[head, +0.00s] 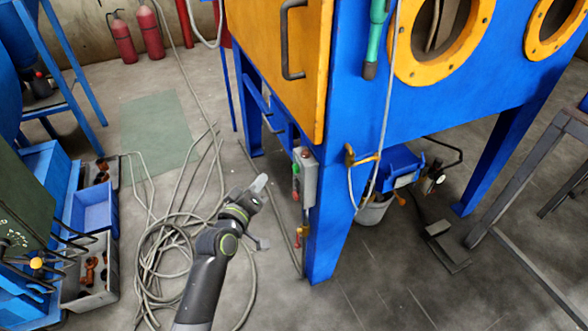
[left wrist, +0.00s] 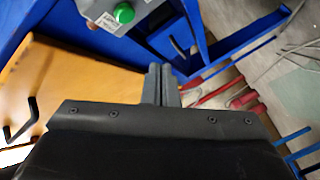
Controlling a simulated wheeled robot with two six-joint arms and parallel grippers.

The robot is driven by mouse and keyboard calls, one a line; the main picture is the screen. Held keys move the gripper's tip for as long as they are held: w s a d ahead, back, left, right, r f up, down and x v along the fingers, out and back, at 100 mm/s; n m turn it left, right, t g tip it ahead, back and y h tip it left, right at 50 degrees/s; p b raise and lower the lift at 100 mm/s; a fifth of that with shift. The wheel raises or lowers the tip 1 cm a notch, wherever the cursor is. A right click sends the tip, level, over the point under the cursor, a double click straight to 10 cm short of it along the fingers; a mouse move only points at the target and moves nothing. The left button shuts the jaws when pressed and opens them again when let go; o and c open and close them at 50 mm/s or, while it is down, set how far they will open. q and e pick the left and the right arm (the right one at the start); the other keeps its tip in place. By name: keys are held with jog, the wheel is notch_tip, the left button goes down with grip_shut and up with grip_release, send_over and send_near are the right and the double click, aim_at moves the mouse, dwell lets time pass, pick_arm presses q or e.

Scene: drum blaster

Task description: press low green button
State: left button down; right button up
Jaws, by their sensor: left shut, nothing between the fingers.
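A small grey control box (head: 308,181) is mounted on the blue cabinet's front leg in the head view, with small red and green buttons on its left-facing side. A green button (head: 296,168) shows there, small and hard to make out. In the left wrist view a round green button (left wrist: 123,13) sits on the grey box (left wrist: 143,5) at the top edge, partly cut off. My left gripper (head: 260,184) is shut and empty, left of the box and apart from it. Its closed fingers (left wrist: 161,84) show in the wrist view, below and right of the green button.
The blue cabinet (head: 340,140) with an orange door (head: 265,40) stands right of my arm. A hose hangs beside its leg, above a bucket (head: 374,210). Coiled cables (head: 165,240) lie on the floor. Blue bins (head: 95,207) stand left; fire extinguishers (head: 122,40) stand behind.

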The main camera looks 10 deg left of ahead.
aim_at(294, 162)
pick_arm(q)
jog(key=w+d, duration=0.1)
jog(key=d, duration=0.1)
jog(key=w+d, duration=0.2)
jog(key=shift+w+d, duration=0.1)
jog(key=shift+d, duration=0.25)
pick_arm(e)
jog(key=shift+s+f, duration=0.2)
jog(key=shift+f, duration=0.05)
jog(key=shift+w+r, duration=0.15)
dwell(1.1)
pick_arm(q)
jog(key=shift+d, duration=0.1)
pick_arm(e)
jog(key=shift+r, duration=0.1)
pick_arm(q)
jog(key=shift+w+d, duration=0.25)
jog(key=shift+w+d+p, duration=0.2)
jog(key=shift+d+p, duration=0.15)
pick_arm(e)
jog(key=shift+r, duration=0.15)
dwell(0.8)
pick_arm(q)
jog(key=shift+a, duration=0.1)
jog(key=shift+s+a, duration=0.45)
jog(key=shift+a, duration=0.15)
